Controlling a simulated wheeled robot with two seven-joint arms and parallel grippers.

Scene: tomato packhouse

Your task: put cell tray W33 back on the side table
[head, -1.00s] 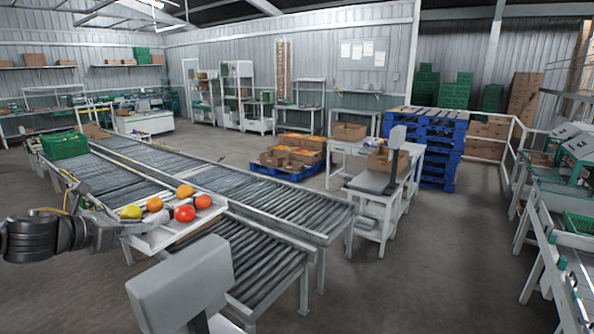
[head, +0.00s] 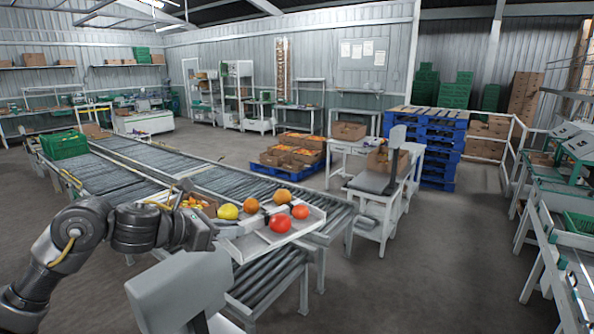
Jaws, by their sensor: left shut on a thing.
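A shallow white tray (head: 262,239) is held out over the roller conveyor. In it lie several tomatoes: a yellow one (head: 228,211), orange ones (head: 251,205), and red ones (head: 280,225). I cannot read a label on the tray. My left gripper (head: 222,233) is shut on the tray's left end; its fingertips are partly hidden. A white table (head: 378,203) with a scale and a carton stands beyond the conveyor's right end, apart from the tray; I cannot tell whether it is the side table. My right gripper is not in view.
The roller conveyor (head: 135,165) runs under and behind the tray. A grey box-shaped head (head: 180,290) stands close in front. A carton with orange produce (head: 198,204) shows behind my left wrist. Bare floor (head: 430,260) lies to the right.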

